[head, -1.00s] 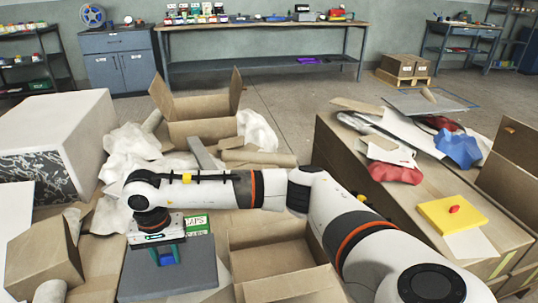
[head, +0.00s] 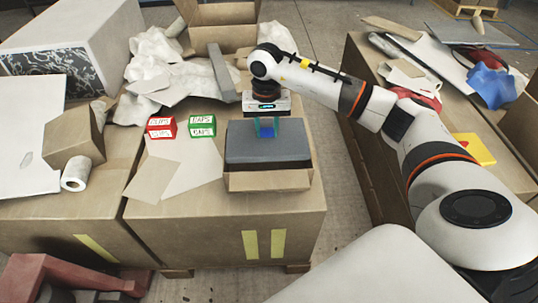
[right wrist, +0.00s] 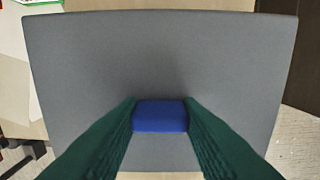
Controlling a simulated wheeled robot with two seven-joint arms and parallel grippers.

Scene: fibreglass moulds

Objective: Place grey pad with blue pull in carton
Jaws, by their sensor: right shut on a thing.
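The grey pad (head: 242,142) is a flat dark slab with a blue pull (head: 271,131) on top. My right gripper (head: 267,127) is shut on the blue pull, its green fingers on both sides of it in the right wrist view (right wrist: 160,115). The pad lies level and fills most of that view. In the head view it covers most of the open carton (head: 268,181), whose front wall shows below it. I cannot tell whether the pad is inside the carton or just above it. My left gripper is not in view.
Red (head: 160,128) and green (head: 202,126) caps boxes stand left of the carton. Crumpled white sheets (head: 160,65), a tilted brown box (head: 75,140) and a white roll (head: 75,174) lie further left. A yellow pad (head: 472,148) lies on the right-hand crate, across a floor gap.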

